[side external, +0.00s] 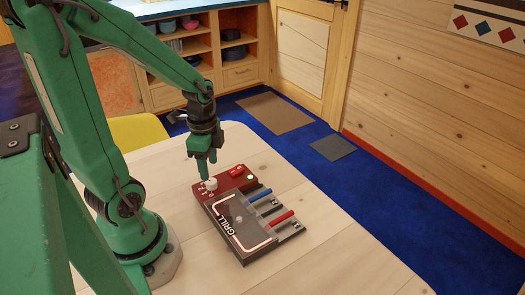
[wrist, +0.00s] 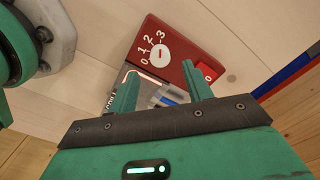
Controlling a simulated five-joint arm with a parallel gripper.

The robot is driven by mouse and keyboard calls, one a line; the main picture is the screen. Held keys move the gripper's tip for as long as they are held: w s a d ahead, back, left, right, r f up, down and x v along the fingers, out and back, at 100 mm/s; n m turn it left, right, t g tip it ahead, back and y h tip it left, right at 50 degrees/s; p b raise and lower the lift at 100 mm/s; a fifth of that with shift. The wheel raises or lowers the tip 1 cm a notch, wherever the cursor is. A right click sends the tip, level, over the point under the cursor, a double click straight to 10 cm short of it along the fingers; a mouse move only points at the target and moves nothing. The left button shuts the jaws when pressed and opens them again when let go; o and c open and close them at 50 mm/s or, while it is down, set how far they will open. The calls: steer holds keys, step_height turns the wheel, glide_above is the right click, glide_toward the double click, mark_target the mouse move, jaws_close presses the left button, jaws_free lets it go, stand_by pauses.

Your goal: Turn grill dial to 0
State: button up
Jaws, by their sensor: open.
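The grill's red control box (side external: 232,181) sits on the table, and it also shows in the wrist view (wrist: 182,35). On it is a round white dial (wrist: 160,53), with the numbers 0, 1, 2 and 3 printed along one side. The dial has a small red mark across its face; I cannot tell for sure which number it points to. In the side view the dial (side external: 211,184) is just below my gripper (side external: 207,170), which points down. In the wrist view my gripper (wrist: 160,72) has its two fingers spread, with nothing between them.
The dark grill plate (side external: 228,215) with a glowing outline adjoins the box. Blue (side external: 260,194) and red (side external: 282,216) handles lie on its right. A red switch (side external: 236,170) is on the box. The pale table (side external: 310,262) is clear in front; a yellow chair (side external: 138,130) stands behind.

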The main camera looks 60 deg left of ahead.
mark_target(211, 181)
steer(key=shift+f, duration=2.55)
steer(key=c, duration=1)
